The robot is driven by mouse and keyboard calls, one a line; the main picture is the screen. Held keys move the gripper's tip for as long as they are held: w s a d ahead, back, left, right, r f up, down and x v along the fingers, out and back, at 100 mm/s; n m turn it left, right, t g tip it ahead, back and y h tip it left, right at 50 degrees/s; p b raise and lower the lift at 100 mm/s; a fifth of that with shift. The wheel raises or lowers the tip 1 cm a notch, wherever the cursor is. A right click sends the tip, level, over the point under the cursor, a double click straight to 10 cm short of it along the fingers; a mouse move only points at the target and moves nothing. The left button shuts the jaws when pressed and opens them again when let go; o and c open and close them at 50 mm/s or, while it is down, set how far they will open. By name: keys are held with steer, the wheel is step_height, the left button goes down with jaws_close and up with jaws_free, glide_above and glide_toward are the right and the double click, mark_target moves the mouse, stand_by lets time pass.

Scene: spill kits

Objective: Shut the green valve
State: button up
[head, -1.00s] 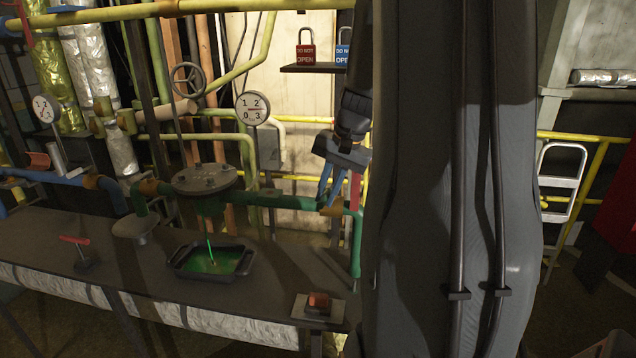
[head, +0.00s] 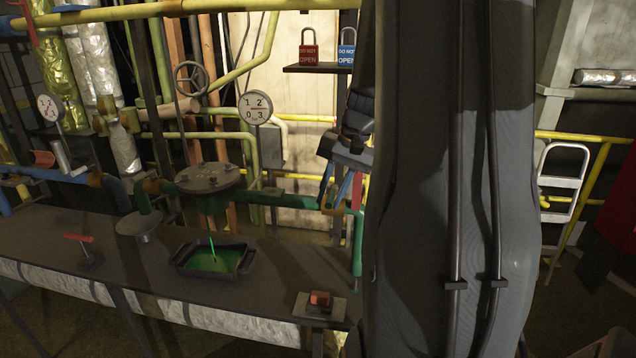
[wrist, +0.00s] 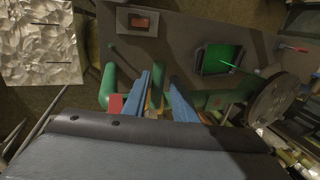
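The green pipe (head: 290,200) runs across the back of the bench, with a round flange (head: 210,178) on it. At its right end is an orange-yellow valve body (head: 338,211), with a red handle (head: 357,190) close by, partly hidden by my gripper and arm. The red piece also shows in the wrist view (wrist: 115,103), left of the fingers. My gripper (head: 338,200) points down at this right end. In the wrist view its blue fingers (wrist: 160,85) are apart, with green pipe showing between them. I cannot tell whether they touch the valve.
Green liquid streams below the flange into a black tray (head: 212,259). A red-handled item (head: 79,238) and a small red block on a plate (head: 320,300) are on the bench. Red (head: 309,54) and blue (head: 346,57) padlocks stand on a shelf above. A gauge (head: 256,107) stands behind.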

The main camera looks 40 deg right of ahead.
steer(key=shift+d+r, duration=0.15)
steer(key=shift+d, duration=0.05)
steer(key=shift+p+v, duration=1.05)
steer(key=shift+v, duration=2.5)
steer(key=shift+d, duration=0.1)
